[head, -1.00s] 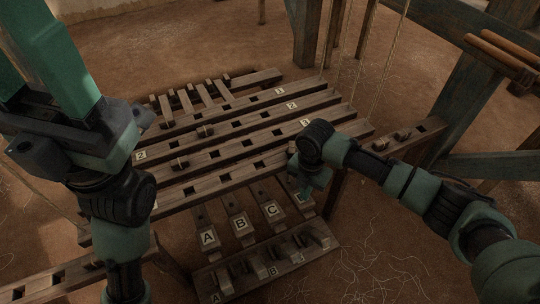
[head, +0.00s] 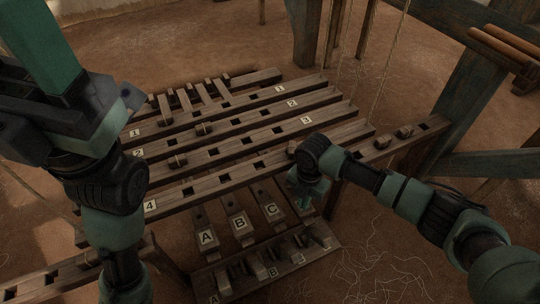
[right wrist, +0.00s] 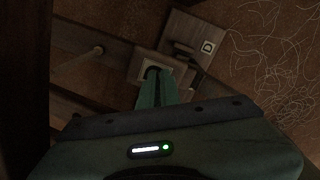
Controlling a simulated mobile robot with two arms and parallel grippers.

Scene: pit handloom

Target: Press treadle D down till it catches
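Treadles A (head: 207,238), B (head: 239,224) and C (head: 271,211) lie side by side below the slotted beams. Treadle D (right wrist: 146,66) is at the right end of this row. In the head view my right gripper mostly covers it. My right gripper (head: 308,197) points down over treadle D. In the right wrist view its green fingers (right wrist: 158,88) look closed together, with their tips at the treadle's pale-edged end. Whether they touch it I cannot tell. The board's D label (right wrist: 208,47) shows just beyond. My left arm is at the left, its fingertips not clearly shown.
A catch board (head: 270,270) with several wooden catches stands in front of the treadles. Numbered slotted beams (head: 215,180) lie behind and above them. Cords hang at the back right. A post (head: 465,95) stands at the right. The earth floor at front right is clear but for loose threads.

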